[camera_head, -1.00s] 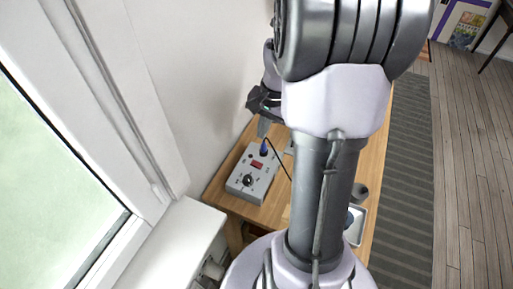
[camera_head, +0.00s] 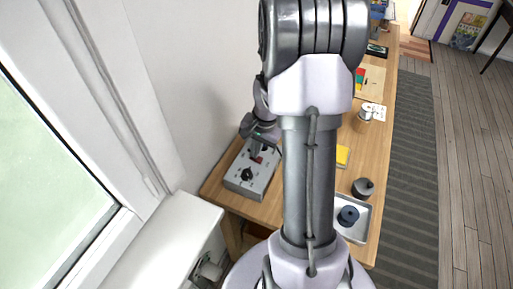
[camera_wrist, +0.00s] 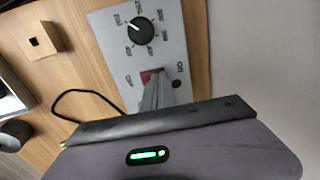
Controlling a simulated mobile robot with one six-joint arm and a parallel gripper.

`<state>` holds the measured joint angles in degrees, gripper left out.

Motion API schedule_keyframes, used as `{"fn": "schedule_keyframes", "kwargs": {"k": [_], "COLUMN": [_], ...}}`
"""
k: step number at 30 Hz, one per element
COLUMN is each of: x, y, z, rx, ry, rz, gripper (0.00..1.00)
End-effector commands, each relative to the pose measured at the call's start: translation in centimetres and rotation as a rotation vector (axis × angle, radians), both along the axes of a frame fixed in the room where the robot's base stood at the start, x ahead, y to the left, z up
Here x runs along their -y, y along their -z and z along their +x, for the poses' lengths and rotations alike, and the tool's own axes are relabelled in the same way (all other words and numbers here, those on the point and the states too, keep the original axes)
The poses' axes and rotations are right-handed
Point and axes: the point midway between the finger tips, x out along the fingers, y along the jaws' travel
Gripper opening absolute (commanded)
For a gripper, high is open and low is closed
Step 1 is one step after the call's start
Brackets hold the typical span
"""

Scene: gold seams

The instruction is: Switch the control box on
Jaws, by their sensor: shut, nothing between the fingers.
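The grey control box (camera_head: 243,185) stands on the wooden table near the wall, left of my arm. In the wrist view its panel (camera_wrist: 117,62) shows a black dial knob (camera_wrist: 141,30) with markings around it and a red switch (camera_wrist: 147,75). My gripper (camera_head: 257,153) is shut and empty, its fingers over the box's far part. In the wrist view the fingertips (camera_wrist: 154,82) are right at the red switch and hide most of it. I cannot tell whether they touch it or which way it is set.
A black cable (camera_wrist: 75,92) curves from beside the box. A wooden block with a hole (camera_wrist: 40,40) lies near it. Right of my arm are a tray (camera_head: 361,221), a dark round object (camera_head: 363,188) and a metal can (camera_head: 362,118). The wall is close on the left.

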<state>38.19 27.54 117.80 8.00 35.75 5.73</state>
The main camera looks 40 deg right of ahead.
Motion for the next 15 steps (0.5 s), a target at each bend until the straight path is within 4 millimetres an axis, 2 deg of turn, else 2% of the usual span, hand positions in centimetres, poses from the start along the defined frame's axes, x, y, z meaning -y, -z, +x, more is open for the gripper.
{"fn": "schedule_keyframes", "kwargs": {"k": [15], "x": [-0.21], "y": [0.67], "z": [0.28], "rx": [-0.003], "ry": [-0.002], "rz": [0.002], "gripper": [0.0]}}
